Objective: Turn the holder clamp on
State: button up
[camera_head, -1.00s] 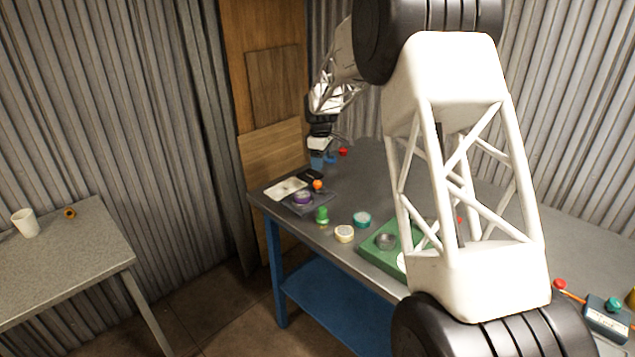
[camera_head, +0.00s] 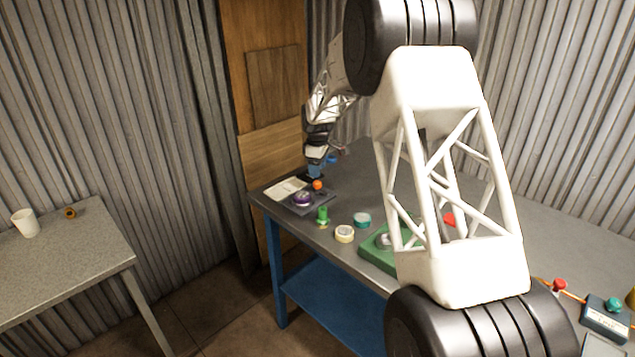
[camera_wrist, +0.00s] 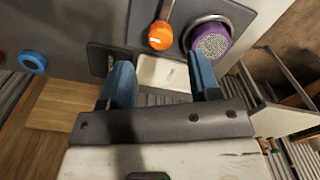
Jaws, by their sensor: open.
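The holder is a grey plate (camera_head: 318,202) near the left end of the workbench, with a purple round part (camera_head: 303,198) seated in it. An orange ball knob (camera_head: 318,185) stands beside the purple part. In the wrist view the orange knob (camera_wrist: 160,36) sits on a rod, left of the purple part (camera_wrist: 212,42) in its metal ring. I take this knob and rod as the clamp's lever. My gripper (camera_wrist: 162,82) is open and empty, its blue fingers apart, with the knob beyond the gap between them. In the head view my gripper (camera_head: 315,171) is just behind the knob, not visibly touching it.
A white tray (camera_head: 284,189) lies left of the holder. A green tray (camera_head: 375,252) is further right. A blue ring (camera_wrist: 32,62) is near my gripper.

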aim_at(318, 182)
jog(key=shift+f, duration=2.9)
jog(key=shift+c, duration=0.3)
jog(key=c, duration=0.9)
jog(key=shift+o, duration=0.2)
jog(key=shift+m, duration=0.4)
jog(key=m, duration=1.2)
jog(key=shift+m, duration=2.4)
